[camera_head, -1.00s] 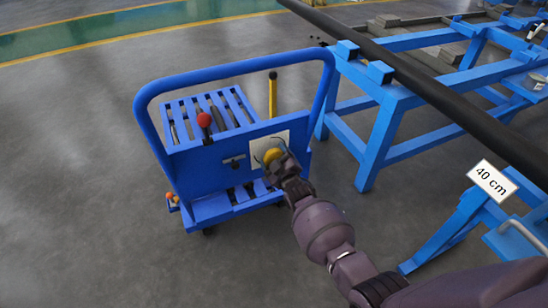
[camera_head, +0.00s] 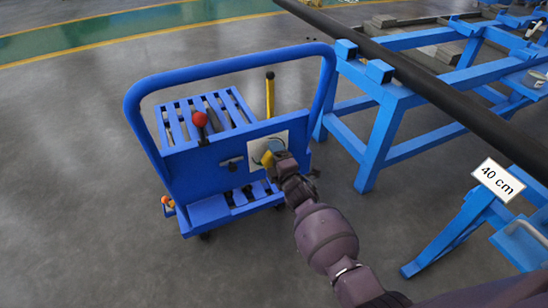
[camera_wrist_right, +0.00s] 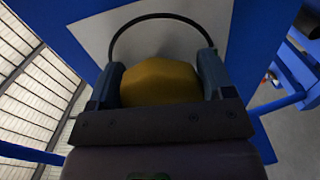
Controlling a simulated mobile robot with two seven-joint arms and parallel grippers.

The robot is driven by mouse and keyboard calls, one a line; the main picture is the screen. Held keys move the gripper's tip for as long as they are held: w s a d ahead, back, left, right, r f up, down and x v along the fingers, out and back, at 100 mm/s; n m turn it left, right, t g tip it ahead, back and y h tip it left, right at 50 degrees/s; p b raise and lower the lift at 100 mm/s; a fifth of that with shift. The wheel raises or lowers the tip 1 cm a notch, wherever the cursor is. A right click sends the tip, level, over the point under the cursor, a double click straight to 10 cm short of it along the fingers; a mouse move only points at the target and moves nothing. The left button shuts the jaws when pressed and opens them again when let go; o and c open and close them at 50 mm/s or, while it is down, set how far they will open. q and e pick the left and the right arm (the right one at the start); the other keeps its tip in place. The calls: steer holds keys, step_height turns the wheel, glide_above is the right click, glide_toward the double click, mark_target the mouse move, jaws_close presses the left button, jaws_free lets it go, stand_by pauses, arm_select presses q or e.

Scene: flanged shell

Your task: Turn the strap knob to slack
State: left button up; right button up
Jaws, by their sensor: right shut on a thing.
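The yellow strap knob (camera_head: 267,158) sits on a pale plate (camera_head: 280,137) on the upright panel of a blue cart. It is partly hidden by my right gripper (camera_head: 271,161). In the right wrist view, the faceted knob (camera_wrist_right: 162,84) lies between the two fingers of my right gripper (camera_wrist_right: 160,78), which is shut on it. A dark ring-shaped line (camera_wrist_right: 160,17) curves on the plate around the knob. I cannot read any slack mark. My left gripper is not in view.
The cart's blue push handle (camera_head: 230,66) arches over the panel. A red-knobbed lever (camera_head: 200,119) and a yellow post (camera_head: 270,95) stand behind it. A blue stand (camera_head: 374,140) bearing a long black pipe (camera_head: 440,87) is at right. The floor at left is clear.

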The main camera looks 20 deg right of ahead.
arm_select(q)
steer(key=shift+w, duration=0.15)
arm_select(e)
steer(key=shift+n, duration=0.5)
steer(key=o, duration=0.9)
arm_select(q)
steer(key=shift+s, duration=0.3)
arm_select(e)
steer(key=shift+s+r, duration=0.15)
steer(key=shift+s, duration=0.5)
arm_select(q)
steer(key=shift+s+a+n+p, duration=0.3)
steer(key=shift+p, duration=0.85)
arm_select(e)
steer(key=shift+s+d, duration=0.15)
steer(key=shift+s, duration=4.6)
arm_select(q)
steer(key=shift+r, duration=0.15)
